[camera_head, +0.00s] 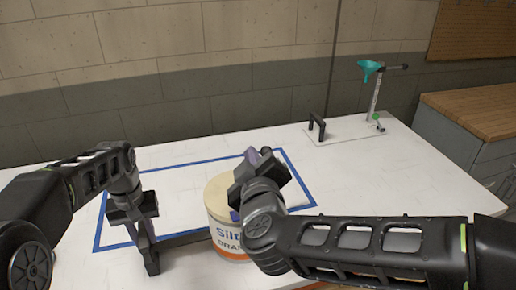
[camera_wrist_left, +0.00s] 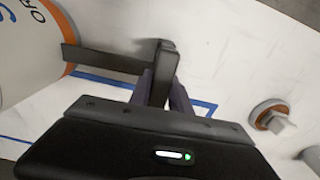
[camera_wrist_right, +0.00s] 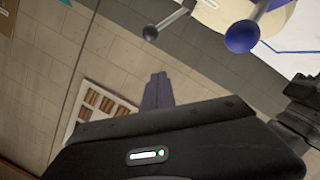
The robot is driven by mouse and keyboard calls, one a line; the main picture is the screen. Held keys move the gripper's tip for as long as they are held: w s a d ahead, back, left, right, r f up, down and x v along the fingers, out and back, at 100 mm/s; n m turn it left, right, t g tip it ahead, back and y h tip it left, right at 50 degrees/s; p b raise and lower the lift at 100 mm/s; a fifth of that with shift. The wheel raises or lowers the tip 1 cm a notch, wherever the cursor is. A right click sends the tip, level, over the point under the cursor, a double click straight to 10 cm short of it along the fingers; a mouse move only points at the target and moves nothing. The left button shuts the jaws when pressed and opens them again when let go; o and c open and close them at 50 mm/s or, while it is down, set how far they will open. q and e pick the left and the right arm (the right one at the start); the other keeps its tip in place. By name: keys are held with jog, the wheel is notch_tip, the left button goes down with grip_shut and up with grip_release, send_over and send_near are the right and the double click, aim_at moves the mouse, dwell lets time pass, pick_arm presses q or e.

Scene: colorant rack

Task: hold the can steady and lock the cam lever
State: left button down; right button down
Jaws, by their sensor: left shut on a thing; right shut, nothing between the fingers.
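A cream can (camera_head: 217,198) with blue and orange lettering stands at the front of the table. A dark bar (camera_head: 185,240) reaches left from it. My left gripper (camera_head: 148,236) is shut on the upright end of this bar; the left wrist view shows the bar (camera_wrist_left: 105,61) running to the can (camera_wrist_left: 25,60). My right gripper (camera_head: 258,155) is shut and empty above the can, hiding part of it. In the right wrist view its fingers (camera_wrist_right: 158,90) are apart from a blue ball knob (camera_wrist_right: 241,36) and a dark-knobbed lever (camera_wrist_right: 172,22). I cannot tell whether the cam lever is locked.
Blue tape (camera_head: 225,154) marks a rectangle on the white table (camera_head: 390,180). At the back right stand a board with a black handle (camera_head: 317,125) and a stand with a teal funnel (camera_head: 370,68). A wooden-topped cabinet (camera_head: 485,105) is beyond. The table's right part is clear.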

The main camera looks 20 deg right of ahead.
jog(key=shift+a+n, duration=0.2)
jog(key=shift+n, duration=0.6)
jog(key=shift+w, duration=0.15)
jog(key=w+d+f, duration=0.1)
jog(key=w, duration=0.1)
jog(key=w+d+f, duration=0.1)
jog(key=w, duration=0.2)
jog(key=w+d+f, duration=0.1)
jog(key=w, duration=0.2)
jog(key=shift+d+f, duration=0.1)
jog(key=shift+d, duration=0.15)
jog(key=shift+s+d+f, duration=0.25)
jog(key=shift+f, duration=0.05)
jog(key=shift+d, duration=0.1)
